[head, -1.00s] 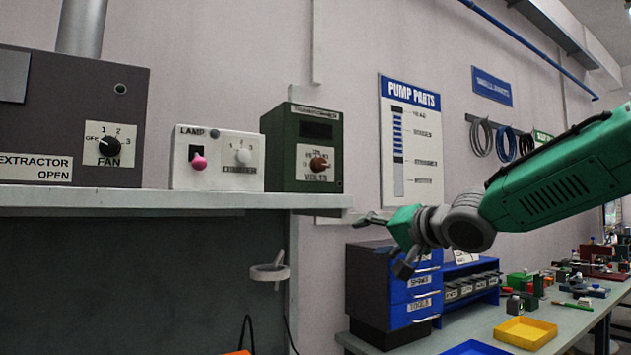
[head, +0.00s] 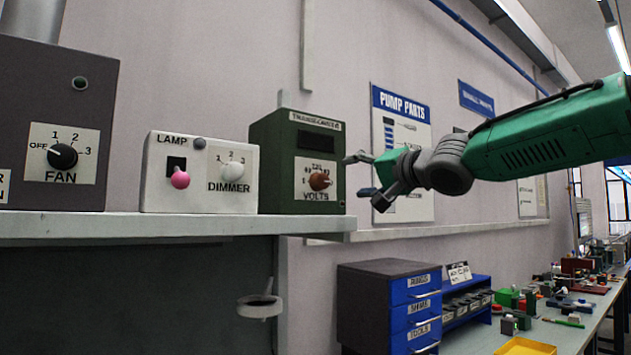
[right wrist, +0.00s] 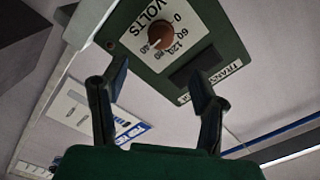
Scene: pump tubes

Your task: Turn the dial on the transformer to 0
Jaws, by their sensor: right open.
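The transformer (head: 292,165) is a dark green box with a dark display window, standing at the right end of the shelf. Its dial (head: 319,181) is a brown knob on a white plate marked VOLTS. The right wrist view also shows the dial (right wrist: 161,36) with numbers around it, 0 among them; I cannot tell exactly where it points. My right gripper (head: 362,176) is open and empty, just right of the transformer and apart from the dial. In the right wrist view its fingers (right wrist: 160,85) are spread below the dial. My left gripper is not in view.
On the same shelf (head: 200,227) stand a lamp and dimmer box (head: 200,172) with a pink knob and a fan control box (head: 60,110). A pump parts board (head: 412,207) hangs on the wall behind my gripper. Blue drawers (head: 414,315) stand below right.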

